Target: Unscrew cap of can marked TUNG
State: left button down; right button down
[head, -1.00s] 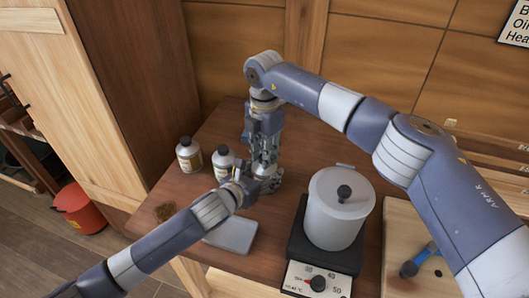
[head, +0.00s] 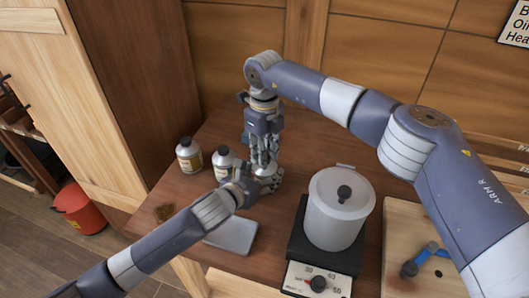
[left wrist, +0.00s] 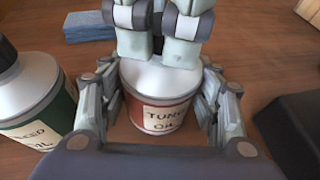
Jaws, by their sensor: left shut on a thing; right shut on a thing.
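The can marked TUNG OIL (left wrist: 160,105), white with a red band and a cream label, stands upright on the table in the left wrist view. My left gripper (left wrist: 160,112) is shut around its body, one finger on each side. My right gripper (left wrist: 160,30) comes from above and is shut at the top of the can; its fingers hide the cap. In the head view my left gripper (head: 256,180) and my right gripper (head: 264,160) meet at the can, which they mostly hide.
A green-banded can (left wrist: 38,100) stands close on the left. Two dark-capped bottles (head: 189,155) (head: 223,162) stand left of the grippers. A lidded pot (head: 338,210) on a hot plate (head: 300,245) is to the right. A grey slab (head: 233,236) lies in front.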

pick_arm(q)
jog(key=shift+f, duration=0.2)
pick_arm(e)
jog(key=n, duration=2.3)
jog(key=shift+s, duration=0.1)
jog(key=shift+r, duration=0.25)
jog(key=shift+r, duration=0.9)
jog(key=shift+r, duration=0.1)
